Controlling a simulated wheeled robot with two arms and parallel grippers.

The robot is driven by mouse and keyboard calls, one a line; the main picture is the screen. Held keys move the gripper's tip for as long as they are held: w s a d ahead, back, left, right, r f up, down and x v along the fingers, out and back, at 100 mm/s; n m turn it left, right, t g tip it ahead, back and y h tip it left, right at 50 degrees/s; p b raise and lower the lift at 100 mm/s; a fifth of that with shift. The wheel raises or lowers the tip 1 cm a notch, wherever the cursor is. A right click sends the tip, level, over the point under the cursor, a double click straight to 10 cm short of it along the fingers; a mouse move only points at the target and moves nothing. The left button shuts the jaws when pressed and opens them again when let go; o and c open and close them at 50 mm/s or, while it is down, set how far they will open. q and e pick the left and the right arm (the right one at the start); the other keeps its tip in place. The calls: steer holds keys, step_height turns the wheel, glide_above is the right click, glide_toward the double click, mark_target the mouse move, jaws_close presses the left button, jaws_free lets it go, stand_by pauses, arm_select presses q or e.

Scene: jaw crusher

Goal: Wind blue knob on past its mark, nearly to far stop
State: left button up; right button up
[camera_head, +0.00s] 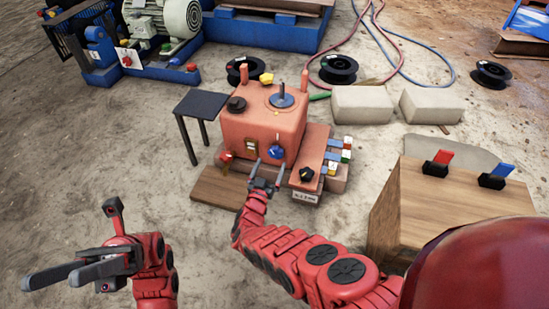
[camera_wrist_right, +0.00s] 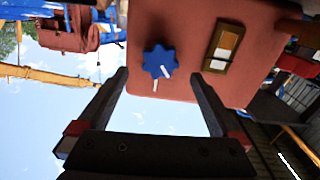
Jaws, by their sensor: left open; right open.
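The blue knob (camera_head: 276,152) is on the front face of the salmon-red box (camera_head: 262,126). In the right wrist view the lobed blue knob (camera_wrist_right: 158,60) has a white pointer line slanting to the lower right. A short white mark (camera_wrist_right: 155,86) is on the panel just below it, not in line with the pointer. My right gripper (camera_head: 265,178) is open in front of the knob. In the right wrist view its fingers (camera_wrist_right: 160,78) stand apart on either side, with clear gaps to the knob. My left gripper (camera_head: 48,280) is open and empty, low at the left.
A red knob (camera_head: 225,155) and a small light switch plate (camera_head: 251,147) are beside the blue knob. A black knob (camera_head: 306,174) is on a sloped panel to the right. A wooden box (camera_head: 420,215) with red and blue levers stands further right.

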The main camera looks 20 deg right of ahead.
mark_target(275, 154)
steer(key=b+x, duration=0.1)
steer(key=x, duration=0.2)
steer(key=shift+b, duration=0.35)
steer(key=shift+b+x, duration=0.85)
steer(key=shift+x, duration=0.3)
steer(key=shift+w+d, duration=0.15)
arm_select(q)
steer(key=s+a+f+m+t+y, duration=0.2)
steer(key=s+a+m+t+y, duration=0.5)
steer(key=s+a+t, duration=0.3)
steer(key=s+t+y, duration=0.1)
steer(key=s+t, duration=0.1)
steer(key=t, duration=0.2)
steer(key=shift+a+m+t, duration=0.4)
arm_select(e)
steer(key=c, duration=1.3)
